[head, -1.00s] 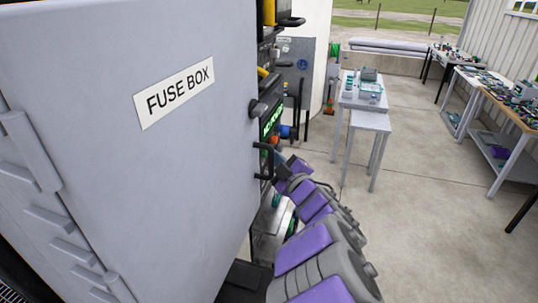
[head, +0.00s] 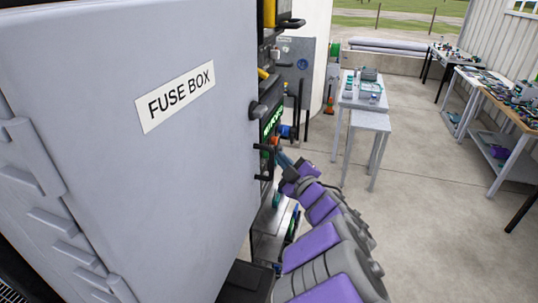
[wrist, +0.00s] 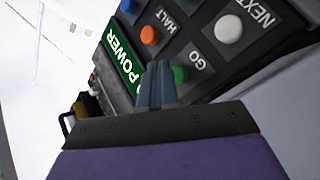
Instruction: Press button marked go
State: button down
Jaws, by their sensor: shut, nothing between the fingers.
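In the wrist view, the green button marked GO (wrist: 181,74) sits on a dark button panel, just right of my fingertips. Its label is at its upper right, and my fingers may cover its left edge. My gripper (wrist: 158,68) is shut and empty, its blue-grey fingers pointing at the panel; I cannot tell whether they touch it. In the head view, my gripper (head: 281,157) is beside the panel's edge, past the fuse box; the button face is hidden there.
The orange HALT button (wrist: 149,35) and white NEXT button (wrist: 229,28) are close by. A green POWER sign (wrist: 124,55) is left of my fingers. The grey fuse box (head: 130,180) fills the left of the head view. Open floor (head: 420,220) lies right of my arm.

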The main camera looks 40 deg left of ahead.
jog(key=shift+w+d+p, duration=0.25)
jog(key=shift+d, duration=0.55)
jog(key=shift+w+d+p, duration=0.2)
jog(key=shift+w+d, duration=0.05)
jog(key=shift+d, duration=0.55)
jog(key=shift+w+d+p, duration=0.25)
jog(key=shift+d, duration=0.55)
jog(key=shift+w, duration=0.1)
